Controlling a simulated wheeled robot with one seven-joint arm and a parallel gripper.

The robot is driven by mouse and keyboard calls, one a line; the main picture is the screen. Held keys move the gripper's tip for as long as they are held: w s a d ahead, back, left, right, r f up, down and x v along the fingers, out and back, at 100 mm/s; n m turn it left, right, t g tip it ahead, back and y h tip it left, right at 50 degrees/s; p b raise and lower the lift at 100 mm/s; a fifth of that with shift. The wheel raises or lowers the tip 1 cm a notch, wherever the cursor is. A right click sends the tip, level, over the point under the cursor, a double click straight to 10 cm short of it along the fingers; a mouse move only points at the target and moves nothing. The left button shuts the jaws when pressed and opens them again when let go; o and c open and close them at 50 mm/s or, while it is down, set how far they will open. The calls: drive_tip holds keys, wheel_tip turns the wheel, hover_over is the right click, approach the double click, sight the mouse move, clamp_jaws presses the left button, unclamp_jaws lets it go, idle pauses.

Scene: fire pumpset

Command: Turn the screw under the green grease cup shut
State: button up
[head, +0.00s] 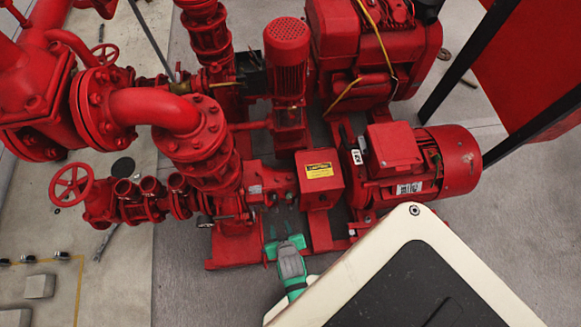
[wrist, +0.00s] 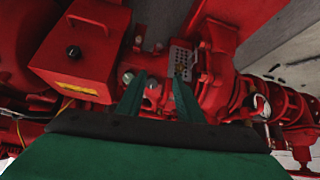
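My gripper (head: 284,246) has green fingers and is in front of the small pump between the pipework and the motor. In the wrist view my gripper (wrist: 159,82) has its two fingers apart with nothing held between them. A pale perforated plate (wrist: 180,58) shows behind the right fingertip.
Pipes and a red handwheel (head: 72,183) are on the left. Grey floor (head: 225,295) is clear in front.

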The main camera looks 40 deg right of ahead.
sight(290, 209)
drive_tip(key=w+d+f+g, duration=0.1)
drive_tip(key=w+d+f, duration=0.1)
drive_tip(key=f, duration=0.3)
drive_tip(key=w+d+f+m+g, duration=0.1)
drive_tip(key=w+d+f, duration=0.1)
drive_tip(key=d+f, duration=0.3)
drive_tip(key=w+d+f+m+g, duration=0.1)
drive_tip(key=w+d+f, duration=0.1)
drive_tip(key=f, duration=0.4)
drive_tip(key=shift+w+d+f+y, duration=0.1)
drive_tip(key=shift+d+y, duration=0.1)
drive_tip(key=shift+d, duration=0.15)
drive_tip(key=shift+w+d+f+y, duration=0.1)
drive_tip(key=shift+d+y, duration=0.1)
drive_tip(key=shift+d, duration=0.15)
clamp_jaws()
